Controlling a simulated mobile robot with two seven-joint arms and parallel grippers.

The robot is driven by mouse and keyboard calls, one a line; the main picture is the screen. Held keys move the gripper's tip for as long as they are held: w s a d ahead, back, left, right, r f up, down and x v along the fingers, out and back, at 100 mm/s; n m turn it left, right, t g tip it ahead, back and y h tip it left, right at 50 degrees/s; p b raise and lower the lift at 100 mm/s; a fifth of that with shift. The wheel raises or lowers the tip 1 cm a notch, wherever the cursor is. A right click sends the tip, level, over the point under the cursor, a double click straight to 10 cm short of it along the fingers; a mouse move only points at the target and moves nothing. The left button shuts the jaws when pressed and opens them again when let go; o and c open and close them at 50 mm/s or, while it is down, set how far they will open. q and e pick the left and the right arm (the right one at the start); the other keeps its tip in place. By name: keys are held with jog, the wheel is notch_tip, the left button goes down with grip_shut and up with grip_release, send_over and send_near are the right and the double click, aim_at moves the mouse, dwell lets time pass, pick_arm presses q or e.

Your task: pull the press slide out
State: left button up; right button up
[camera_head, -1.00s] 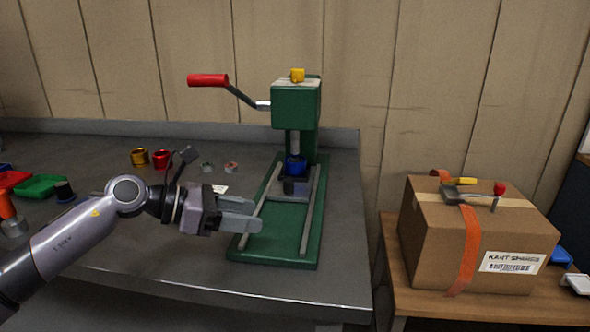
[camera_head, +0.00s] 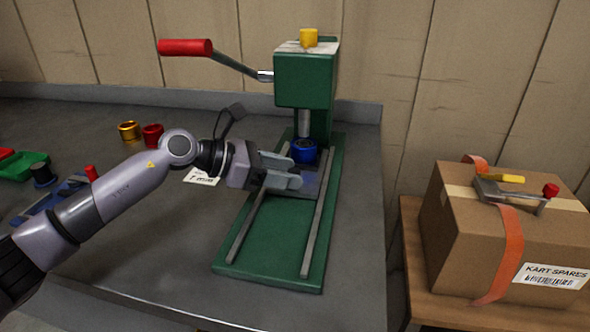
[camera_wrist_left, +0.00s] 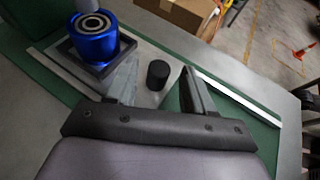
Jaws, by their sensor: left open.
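The green press (camera_head: 305,85) stands on the grey bench, with a red-gripped lever on its left. Its slide is a grey plate (camera_head: 308,190) between two rails, at the rear under the ram. A blue cylinder (camera_head: 304,151) sits in a dark holder on the slide; it also shows in the left wrist view (camera_wrist_left: 93,36). A black knob (camera_wrist_left: 158,74) stands up from the plate. My left gripper (camera_head: 296,170) is open, its fingers over the slide in front of the blue cylinder. In the left wrist view the knob lies between the fingers (camera_wrist_left: 157,85), with gaps visible on both sides.
Gold (camera_head: 129,131) and red (camera_head: 153,136) cups and a label (camera_head: 201,176) lie left of the press. A cardboard box (camera_head: 490,235) stands on a wooden table at right.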

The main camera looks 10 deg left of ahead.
pick_arm(q)
jog(key=shift+x, duration=1.2)
jog(key=shift+w, duration=0.1)
pick_arm(e)
jog(key=shift+w+a, duration=0.1)
pick_arm(q)
grip_shut()
pick_arm(e)
jog(key=shift+r, duration=0.2)
